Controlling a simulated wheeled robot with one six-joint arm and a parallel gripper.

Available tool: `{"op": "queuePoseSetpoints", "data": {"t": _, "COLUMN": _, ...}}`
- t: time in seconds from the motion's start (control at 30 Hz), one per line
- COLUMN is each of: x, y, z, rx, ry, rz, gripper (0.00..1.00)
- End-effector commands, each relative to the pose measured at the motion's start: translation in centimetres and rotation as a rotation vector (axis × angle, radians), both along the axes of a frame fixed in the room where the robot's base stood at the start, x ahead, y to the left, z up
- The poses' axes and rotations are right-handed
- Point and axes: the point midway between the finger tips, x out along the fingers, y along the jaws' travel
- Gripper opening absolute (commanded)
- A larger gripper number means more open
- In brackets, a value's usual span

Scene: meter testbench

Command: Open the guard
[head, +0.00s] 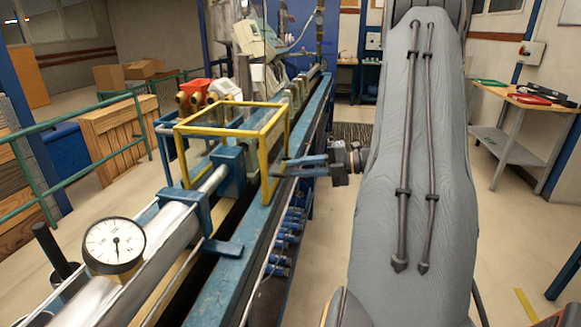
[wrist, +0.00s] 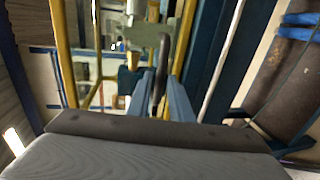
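The guard is a yellow box frame (head: 233,131) with clear panels, standing down over the pipe on the blue test bench. In the wrist view its yellow bars (wrist: 63,52) rise at the left and centre. My gripper (head: 279,167) is at the guard's right side, its two blue-grey fingers pointing at the frame. In the wrist view the fingertips (wrist: 160,73) are apart, with a dark curved handle (wrist: 161,60) between them. A gap shows between the fingers; firm contact with the handle cannot be made out.
A round dial gauge (head: 115,245) sits on the pipe at the near left. The blue bench rail (head: 232,277) runs along below my gripper. A green railing (head: 85,160) stands left. A side table (head: 525,98) stands at the right.

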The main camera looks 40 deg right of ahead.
Motion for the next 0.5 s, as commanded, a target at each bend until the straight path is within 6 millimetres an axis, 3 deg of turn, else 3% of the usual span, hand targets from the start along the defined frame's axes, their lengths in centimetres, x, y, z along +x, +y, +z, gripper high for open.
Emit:
{"op": "queuePoseSetpoints", "data": {"t": 0.2, "x": 1.6, "y": 1.4, "z": -0.5, "rx": 0.001, "ry": 0.001, "rz": -0.001, "gripper": 0.19}}
{"op": "queuePoseSetpoints", "data": {"t": 0.5, "x": 1.8, "y": 1.5, "z": -0.6, "rx": 0.0, "ry": 0.001, "rz": -0.005, "gripper": 0.19}}
